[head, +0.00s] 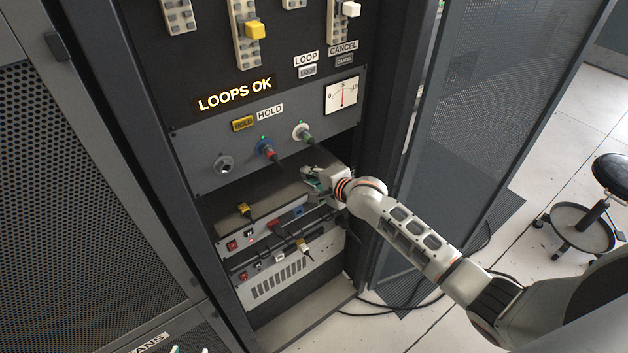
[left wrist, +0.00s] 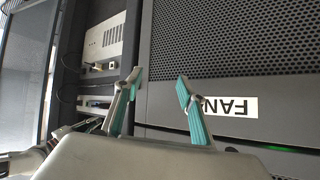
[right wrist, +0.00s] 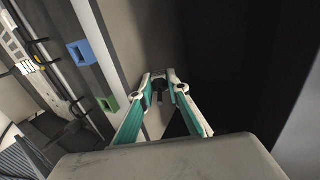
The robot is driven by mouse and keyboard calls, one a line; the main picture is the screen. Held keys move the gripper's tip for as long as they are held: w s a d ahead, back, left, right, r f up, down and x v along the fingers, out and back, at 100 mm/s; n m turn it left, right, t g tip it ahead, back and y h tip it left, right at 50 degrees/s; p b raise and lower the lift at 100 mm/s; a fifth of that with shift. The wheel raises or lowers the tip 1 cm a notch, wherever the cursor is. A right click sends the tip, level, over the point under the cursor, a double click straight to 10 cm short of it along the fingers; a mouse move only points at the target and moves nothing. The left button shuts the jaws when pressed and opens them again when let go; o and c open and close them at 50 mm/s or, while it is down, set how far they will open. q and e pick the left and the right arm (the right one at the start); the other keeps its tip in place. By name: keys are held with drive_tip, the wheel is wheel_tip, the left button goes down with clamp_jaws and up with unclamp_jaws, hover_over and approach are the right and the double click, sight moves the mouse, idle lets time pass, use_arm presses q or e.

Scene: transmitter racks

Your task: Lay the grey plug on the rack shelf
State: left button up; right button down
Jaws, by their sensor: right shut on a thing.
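My right gripper (head: 308,174) is just above the rack shelf (head: 265,188), near its right end. In the right wrist view my right gripper (right wrist: 160,80) is shut on the grey plug (right wrist: 158,90), a small dark shape between the fingertips. Most of the plug is hidden by the fingers; I cannot tell whether it touches the shelf, which also shows there (right wrist: 135,40). My left gripper (left wrist: 160,80) is open and empty, in front of the panel labelled FANS (left wrist: 232,106); its tips barely show at the bottom of the head view.
Above the shelf are an empty socket (head: 223,163), a blue socket with a red plug (head: 272,156), and a pale socket with a dark plug (head: 309,139).

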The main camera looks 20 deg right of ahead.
drive_tip(key=shift+w+a, duration=0.1)
drive_tip(key=shift+w, duration=0.15)
drive_tip(key=c, duration=1.9)
unclamp_jaws()
drive_tip(key=shift+f, duration=0.15)
drive_tip(key=v, duration=1.2)
drive_tip(key=s+f+n, duration=0.6)
drive_tip(key=s, duration=0.3)
drive_tip(key=s+f+n+g+h, duration=0.1)
drive_tip(key=s+f+n, duration=0.5)
drive_tip(key=s, duration=0.3)
drive_tip(key=s+f+n+h, duration=0.1)
drive_tip(key=s+f+n, duration=0.5)
drive_tip(key=s, duration=0.3)
drive_tip(key=shift+s+a+f, duration=0.1)
drive_tip(key=shift+a+f, duration=0.1)
drive_tip(key=shift+f, duration=0.3)
